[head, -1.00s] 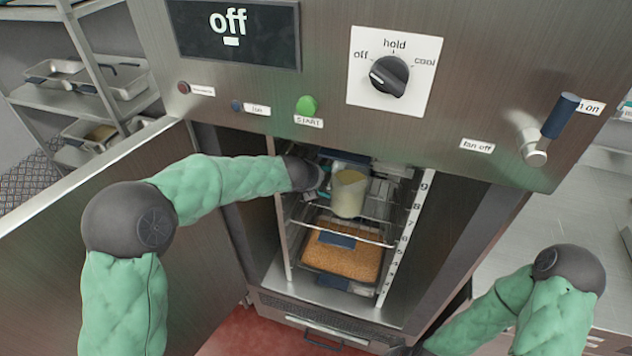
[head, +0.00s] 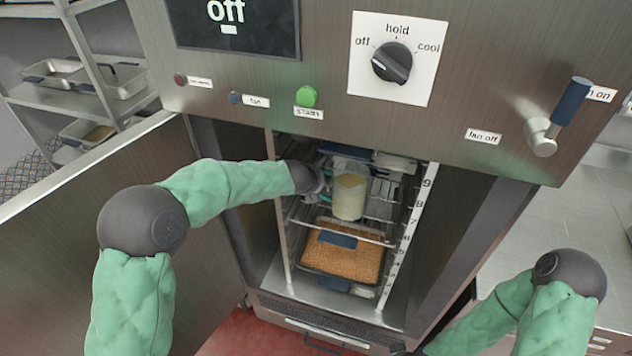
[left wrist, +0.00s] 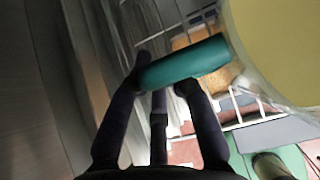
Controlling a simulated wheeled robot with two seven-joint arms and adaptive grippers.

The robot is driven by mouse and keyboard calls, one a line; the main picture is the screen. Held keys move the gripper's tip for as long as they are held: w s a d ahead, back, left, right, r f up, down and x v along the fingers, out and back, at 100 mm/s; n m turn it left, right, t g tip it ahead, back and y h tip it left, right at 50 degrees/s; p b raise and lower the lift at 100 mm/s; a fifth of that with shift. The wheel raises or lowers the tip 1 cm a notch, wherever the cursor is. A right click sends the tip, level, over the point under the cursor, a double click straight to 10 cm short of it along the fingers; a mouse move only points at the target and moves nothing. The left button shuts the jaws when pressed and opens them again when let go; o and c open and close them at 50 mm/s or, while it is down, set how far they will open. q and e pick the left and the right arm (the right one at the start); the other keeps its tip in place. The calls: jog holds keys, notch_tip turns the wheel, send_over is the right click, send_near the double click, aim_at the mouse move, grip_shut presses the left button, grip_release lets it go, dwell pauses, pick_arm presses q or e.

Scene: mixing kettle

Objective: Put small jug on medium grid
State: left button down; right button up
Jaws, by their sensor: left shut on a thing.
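The small jug (head: 349,198) is clear with a pale yellow filling and stands roughly upright inside the open cabinet. My left gripper (head: 322,188) is at its left side. In the left wrist view the fingers (left wrist: 160,80) are closed around the jug's green handle (left wrist: 195,60), with the jug's yellow body (left wrist: 285,40) at the upper right. Wire grids (head: 378,217) lie below and around the jug. I cannot tell which is the medium one, or whether the jug's base touches a grid. My right arm is at lower right; its gripper is out of view.
A tray of orange-brown food (head: 343,260) sits below the jug. Other containers (head: 395,162) are behind and above it. A numbered rail (head: 408,225) bounds the right side, the open door (head: 60,240) the left. The control panel (head: 330,110) overhangs the opening.

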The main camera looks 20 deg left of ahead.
pick_arm(q)
jog(key=shift+w, duration=0.1)
jog(key=c, duration=1.4)
grip_release()
jog(key=shift+f, duration=0.15)
jog(key=shift+o, duration=1.4)
